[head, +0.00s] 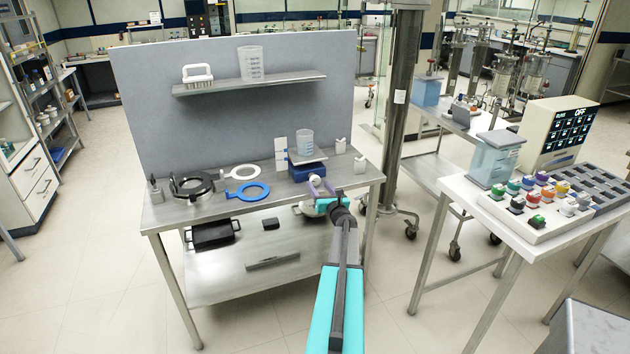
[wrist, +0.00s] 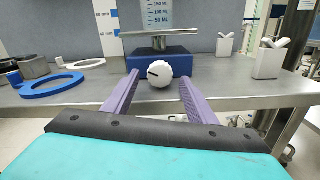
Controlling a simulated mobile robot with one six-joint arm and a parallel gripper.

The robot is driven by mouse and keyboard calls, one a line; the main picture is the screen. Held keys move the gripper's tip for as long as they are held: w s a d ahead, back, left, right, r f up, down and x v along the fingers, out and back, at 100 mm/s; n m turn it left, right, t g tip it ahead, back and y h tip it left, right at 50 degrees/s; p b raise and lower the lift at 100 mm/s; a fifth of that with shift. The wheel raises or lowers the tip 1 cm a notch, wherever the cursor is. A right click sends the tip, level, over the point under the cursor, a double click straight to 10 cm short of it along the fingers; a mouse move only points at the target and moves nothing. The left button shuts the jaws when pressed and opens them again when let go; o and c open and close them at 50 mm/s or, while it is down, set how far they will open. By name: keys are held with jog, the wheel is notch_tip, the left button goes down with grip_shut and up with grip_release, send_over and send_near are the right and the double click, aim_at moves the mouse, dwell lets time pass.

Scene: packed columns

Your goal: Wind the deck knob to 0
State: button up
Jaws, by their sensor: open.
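The deck knob (wrist: 159,74) is a small white round dial on the front of a blue box (wrist: 177,62). A dark pointer line on it points towards the left in the wrist view. In the head view the blue box (head: 298,172) stands near the bench's front right and bears a small platform with a clear beaker (head: 305,142). My gripper (head: 322,188) is open in front of the box. In the wrist view its two purple fingers stand left and right of the knob with gaps on both sides. No scale marks around the knob are readable.
White holders (head: 359,164) stand to the right. A wall shelf (head: 250,85) with a brush and a beaker hangs behind.

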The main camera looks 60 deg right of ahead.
aim_at(316, 183)
jog(key=shift+p+x, duration=0.7)
jog(key=shift+x, duration=1.75)
jog(key=c, duration=1.1)
